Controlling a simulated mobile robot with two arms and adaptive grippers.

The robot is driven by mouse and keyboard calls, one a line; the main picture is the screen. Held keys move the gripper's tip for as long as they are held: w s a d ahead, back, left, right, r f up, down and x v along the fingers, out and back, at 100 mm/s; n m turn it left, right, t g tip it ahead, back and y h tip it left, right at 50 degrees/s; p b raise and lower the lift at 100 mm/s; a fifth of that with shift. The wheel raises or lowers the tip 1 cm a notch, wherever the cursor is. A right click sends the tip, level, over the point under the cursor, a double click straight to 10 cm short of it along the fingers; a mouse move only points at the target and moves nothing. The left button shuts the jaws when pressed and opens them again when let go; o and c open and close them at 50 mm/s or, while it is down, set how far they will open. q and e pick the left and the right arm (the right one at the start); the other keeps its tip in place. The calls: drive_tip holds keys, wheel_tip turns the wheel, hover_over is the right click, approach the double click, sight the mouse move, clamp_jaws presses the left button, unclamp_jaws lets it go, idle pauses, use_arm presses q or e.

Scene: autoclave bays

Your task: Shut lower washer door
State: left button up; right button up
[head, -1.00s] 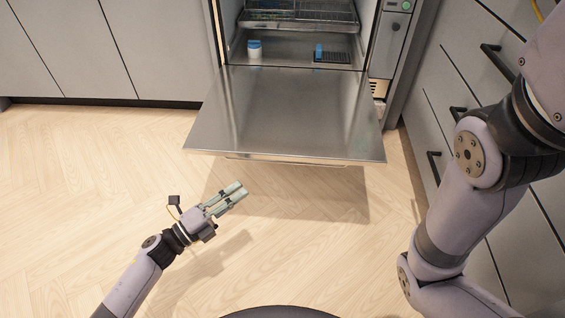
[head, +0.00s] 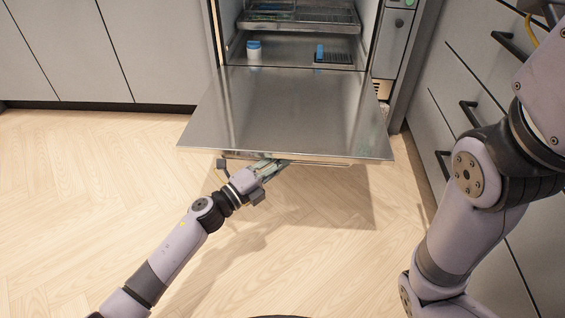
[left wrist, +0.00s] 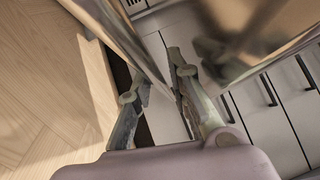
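The lower washer door (head: 290,115) is a flat steel panel, folded down open and roughly level in front of the washer's chamber. A thin handle bar (head: 325,162) runs under its near edge. My left gripper (head: 270,163) is at that near edge, left of its middle, with its fingertips partly hidden beneath the door. In the left wrist view my left gripper (left wrist: 155,72) has its fingers apart, with a shiny metal edge (left wrist: 135,45) reaching between them. I cannot tell whether they touch it. My right arm is at the right; its gripper is out of view.
The open chamber holds a wire rack (head: 300,17), a white bottle with a blue cap (head: 254,52) and a dark tray (head: 333,58) with a blue item. Grey drawers with black handles (head: 470,115) line the right side. The wooden floor (head: 90,200) is clear at left.

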use_arm(q)
drive_tip(key=shift+c, duration=0.2)
clamp_jaws()
idle(0.5)
